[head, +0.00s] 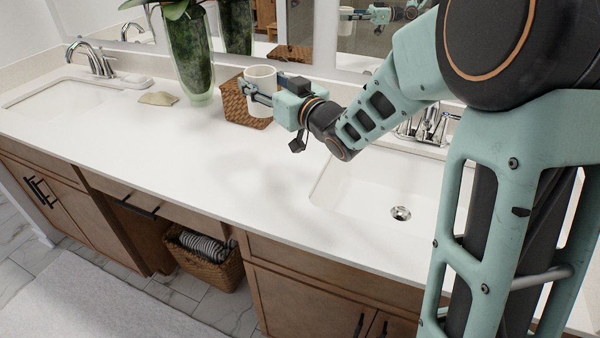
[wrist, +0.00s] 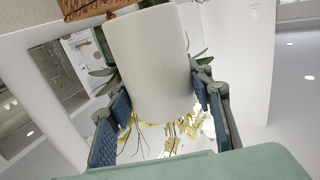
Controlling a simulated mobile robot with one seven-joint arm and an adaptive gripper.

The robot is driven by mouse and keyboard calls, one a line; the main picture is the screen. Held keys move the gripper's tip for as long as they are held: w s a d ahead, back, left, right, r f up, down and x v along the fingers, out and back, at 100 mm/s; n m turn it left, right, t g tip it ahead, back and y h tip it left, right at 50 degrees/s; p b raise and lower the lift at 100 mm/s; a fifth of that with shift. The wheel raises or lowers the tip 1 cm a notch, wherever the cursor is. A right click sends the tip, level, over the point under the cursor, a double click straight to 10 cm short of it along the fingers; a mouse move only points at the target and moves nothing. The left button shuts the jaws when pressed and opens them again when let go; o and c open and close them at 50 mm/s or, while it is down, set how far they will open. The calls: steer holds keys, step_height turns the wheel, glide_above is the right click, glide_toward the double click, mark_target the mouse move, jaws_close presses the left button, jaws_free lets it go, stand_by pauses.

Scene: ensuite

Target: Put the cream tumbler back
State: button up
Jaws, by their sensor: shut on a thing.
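The cream tumbler (head: 262,76) is a plain off-white cylinder, upright in the head view. It appears over or on a brown woven tray (head: 234,107) at the back of the counter. I cannot tell whether its base touches the tray. My gripper (head: 254,94) reaches it from the right and is shut on it. In the wrist view the tumbler (wrist: 150,60) fills the middle, with a blue-padded finger of my gripper (wrist: 162,98) on each side. A piece of the woven tray (wrist: 88,8) shows at the top.
A green glass vase (head: 190,55) with a plant stands left of the tray, close by. A tan, flat object (head: 158,98) lies farther left. Sinks are at the far left (head: 62,94) and right (head: 385,190). A mirror stands behind. The middle front counter is clear.

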steer(key=s+a+f+n+g+y+b, duration=0.1)
steer(key=a+f+y+b, duration=0.1)
steer(key=a+b, duration=0.15)
steer(key=shift+w+d+f+b, duration=0.4)
steer(key=shift+w+d+f, duration=0.3)
steer(key=shift+d+f, duration=1.4)
steer(key=shift+w+d+f+b, duration=0.4)
steer(key=shift+w+d+f, duration=0.25)
steer(key=shift+d+f, duration=1.45)
steer(key=shift+w+d+f+b, duration=0.4)
steer(key=shift+w+d+f, duration=0.3)
steer(key=shift+d+f, duration=1.4)
steer(key=shift+a+f, duration=0.2)
steer(key=shift+f, duration=0.05)
steer(key=shift+f, duration=0.15)
steer(key=o, duration=1.6)
steer(key=shift+o, duration=0.2)
